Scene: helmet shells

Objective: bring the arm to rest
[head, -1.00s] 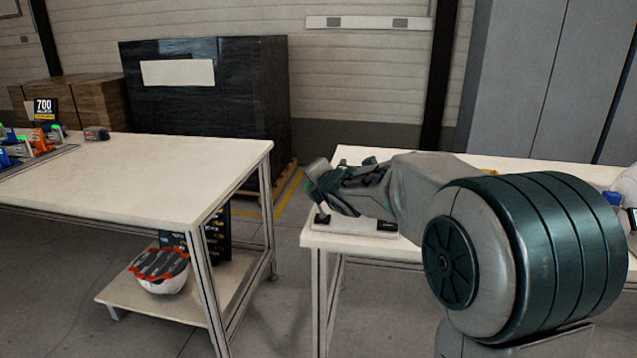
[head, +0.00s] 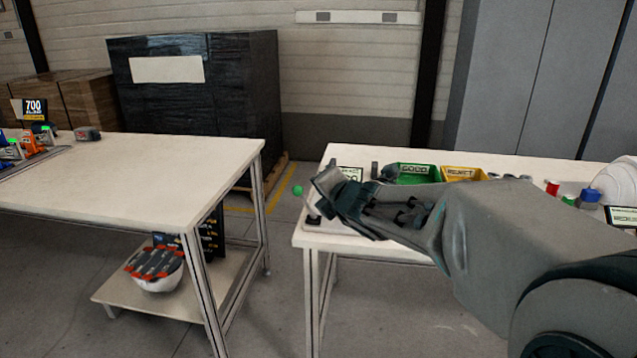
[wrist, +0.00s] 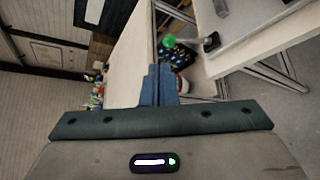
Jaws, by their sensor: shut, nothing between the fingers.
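My gripper (wrist: 159,85) shows in the wrist view with its two blue-grey fingers together and nothing between them. In the head view my arm reaches in from the lower right, and the hand hangs over the left end of the right table (head: 300,239). The fingertips are hard to make out there, partly hidden by the hand itself. The hand is apart from the left table (head: 140,178).
A green bin (head: 418,174) and a yellow bin (head: 463,174) stand behind my arm, with a white helmet shell (head: 615,183) at far right. The left tabletop is mostly bare.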

